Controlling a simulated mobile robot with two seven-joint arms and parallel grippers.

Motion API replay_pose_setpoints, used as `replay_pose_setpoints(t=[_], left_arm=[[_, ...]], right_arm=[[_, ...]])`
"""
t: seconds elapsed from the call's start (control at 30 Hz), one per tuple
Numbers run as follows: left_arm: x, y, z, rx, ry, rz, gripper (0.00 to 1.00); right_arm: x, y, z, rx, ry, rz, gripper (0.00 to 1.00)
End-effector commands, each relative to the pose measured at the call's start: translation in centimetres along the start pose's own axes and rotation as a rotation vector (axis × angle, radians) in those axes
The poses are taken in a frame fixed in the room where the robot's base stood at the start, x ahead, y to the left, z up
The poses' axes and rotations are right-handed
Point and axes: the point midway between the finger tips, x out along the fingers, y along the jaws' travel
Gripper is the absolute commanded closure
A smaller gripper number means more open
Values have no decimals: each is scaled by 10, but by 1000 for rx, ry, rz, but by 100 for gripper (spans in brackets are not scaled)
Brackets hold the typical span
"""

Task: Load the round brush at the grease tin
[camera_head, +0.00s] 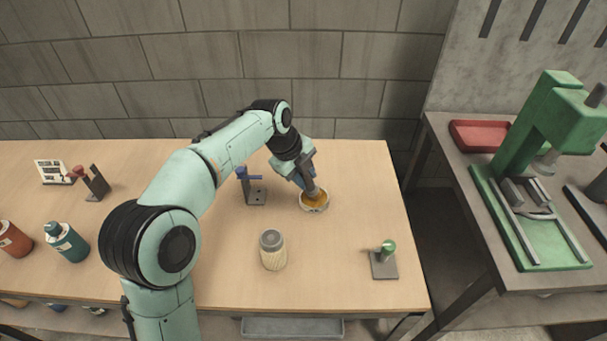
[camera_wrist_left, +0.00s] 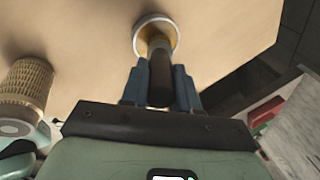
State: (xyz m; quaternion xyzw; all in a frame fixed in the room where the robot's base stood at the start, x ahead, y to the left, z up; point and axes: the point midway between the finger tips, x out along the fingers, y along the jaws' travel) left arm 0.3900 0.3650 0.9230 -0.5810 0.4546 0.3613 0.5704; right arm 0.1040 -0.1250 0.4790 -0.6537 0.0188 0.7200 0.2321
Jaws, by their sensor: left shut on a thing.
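The grease tin (camera_head: 325,204) is a round, open, pale-rimmed tin with amber grease inside, on the wooden table; its rim (camera_wrist_left: 141,29) also shows in the left wrist view. My left gripper (camera_wrist_left: 160,88) is shut on the round brush (camera_wrist_left: 160,79), which has a dark handle. The brush points down into the tin's opening, and its lower end is at or in the grease; how deep I cannot tell. In the head view, my left gripper (camera_head: 305,180) is just above the tin and partly hides the brush. My right gripper is not in view.
A mesh tube (camera_head: 273,252) stands nearer the front. A blue-topped holder (camera_head: 255,192) stands left of the tin, and a green-topped holder (camera_head: 384,263) at front right. A green press (camera_head: 540,130) is on the right bench.

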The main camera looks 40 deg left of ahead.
Motion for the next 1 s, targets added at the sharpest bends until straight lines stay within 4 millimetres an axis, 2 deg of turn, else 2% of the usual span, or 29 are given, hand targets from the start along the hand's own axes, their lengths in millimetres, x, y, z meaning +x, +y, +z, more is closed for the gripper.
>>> replay_pose_setpoints(t=[0.23, 1.0], left_arm=[[0, 1, 0, 0, 2, 5, 100], [-61, -22, -6, 0, 0, 1, 100]], right_arm=[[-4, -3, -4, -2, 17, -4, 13], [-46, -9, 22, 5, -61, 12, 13]])
